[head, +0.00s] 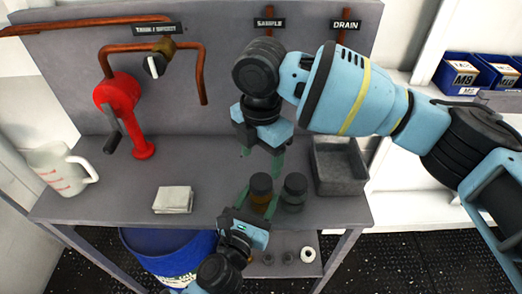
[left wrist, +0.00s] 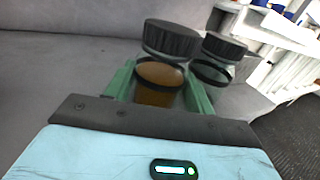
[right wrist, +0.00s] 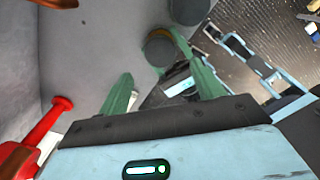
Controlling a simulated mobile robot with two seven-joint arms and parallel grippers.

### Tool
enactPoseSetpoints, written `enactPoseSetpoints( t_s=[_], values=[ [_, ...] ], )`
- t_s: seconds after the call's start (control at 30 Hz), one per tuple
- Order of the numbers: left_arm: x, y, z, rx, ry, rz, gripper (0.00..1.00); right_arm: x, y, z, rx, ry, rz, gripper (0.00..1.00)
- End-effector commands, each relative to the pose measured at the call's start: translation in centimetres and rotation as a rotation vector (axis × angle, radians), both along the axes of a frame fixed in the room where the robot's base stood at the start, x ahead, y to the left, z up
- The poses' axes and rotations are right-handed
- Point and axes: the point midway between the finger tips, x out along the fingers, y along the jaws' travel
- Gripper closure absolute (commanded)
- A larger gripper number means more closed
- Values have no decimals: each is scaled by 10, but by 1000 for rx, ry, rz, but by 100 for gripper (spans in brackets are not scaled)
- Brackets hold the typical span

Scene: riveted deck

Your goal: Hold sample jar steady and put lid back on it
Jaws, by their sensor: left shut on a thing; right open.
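The amber sample jar (head: 260,201) stands upright near the table's front edge, with a black lid (head: 261,184) on its top. It also shows in the left wrist view (left wrist: 158,95), its lid (left wrist: 172,38) above the amber body. Whether the lid is screwed tight cannot be told. My left gripper (head: 256,203) is shut around the amber jar's body. My right gripper (head: 262,160) is open and empty, above and behind the jar. In the right wrist view, the lid (right wrist: 160,48) shows between and beyond the green fingers.
A second, clear jar (head: 294,199) with a black lid stands close to the right. A grey bin (head: 340,168) is further right, a folded cloth (head: 173,200) left. A red valve, copper pipes and a jug (head: 60,168) are at left. Small parts lie on a lower shelf.

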Motion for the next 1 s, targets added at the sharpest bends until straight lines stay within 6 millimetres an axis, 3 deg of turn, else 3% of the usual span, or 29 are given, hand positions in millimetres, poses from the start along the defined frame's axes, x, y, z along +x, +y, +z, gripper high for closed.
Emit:
enactPoseSetpoints(
  t_s=[0.3,0.5,0.9,1.0],
  values=[
    [0,0,0,0,0,0,100,0,-1,-46,-2,2,-1,33],
    [0,0,0,0,0,0,100,0,-1,-66,-2,1,-1,33],
    [0,0,0,0,0,0,100,0,0,-72,-1,0,-1,33],
    [0,0,0,0,0,0,100,0,0,-72,-1,0,-1,44]
  ],
)
